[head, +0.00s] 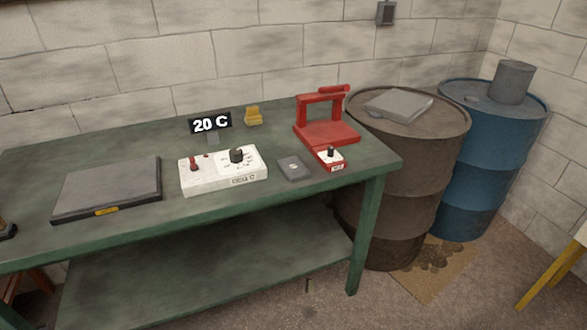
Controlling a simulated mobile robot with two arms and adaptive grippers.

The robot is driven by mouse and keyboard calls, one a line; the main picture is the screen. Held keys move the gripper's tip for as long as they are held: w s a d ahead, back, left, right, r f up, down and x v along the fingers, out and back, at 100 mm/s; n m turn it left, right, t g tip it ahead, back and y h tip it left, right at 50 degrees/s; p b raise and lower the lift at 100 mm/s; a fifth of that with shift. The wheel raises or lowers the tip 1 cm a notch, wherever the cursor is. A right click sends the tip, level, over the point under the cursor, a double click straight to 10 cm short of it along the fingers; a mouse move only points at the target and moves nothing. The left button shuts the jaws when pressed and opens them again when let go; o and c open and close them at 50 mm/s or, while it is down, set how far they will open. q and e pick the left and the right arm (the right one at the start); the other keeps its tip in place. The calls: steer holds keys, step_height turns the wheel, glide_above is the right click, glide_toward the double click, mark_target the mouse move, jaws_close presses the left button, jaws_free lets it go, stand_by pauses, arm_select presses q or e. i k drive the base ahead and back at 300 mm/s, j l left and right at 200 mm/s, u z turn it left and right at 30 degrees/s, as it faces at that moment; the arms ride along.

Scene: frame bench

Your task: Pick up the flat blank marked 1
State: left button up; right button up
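A small dark grey flat plate (295,167) lies on the green bench (110,226), right of the white control box. It has a small pale mark on top, too small to read, so I cannot tell whether it is the blank marked 1. Nothing lies on it. Neither of my grippers is in view.
The white control box (222,181) has knobs; a "20 C" display (210,124) stands behind it. A dark slab (112,185) lies left. A red frame press (325,133) and small red-white box (329,163) stand right. Brown (390,190) and blue (480,190) barrels stand beyond.

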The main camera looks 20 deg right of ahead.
mark_target(295, 170)
steer(key=i+l+u, duration=0.1)
steer(key=l, duration=0.3)
steer(key=i+l, duration=0.15)
steer(key=l, duration=0.2)
steer(key=i+l+u, duration=0.15)
steer(key=l, duration=0.25)
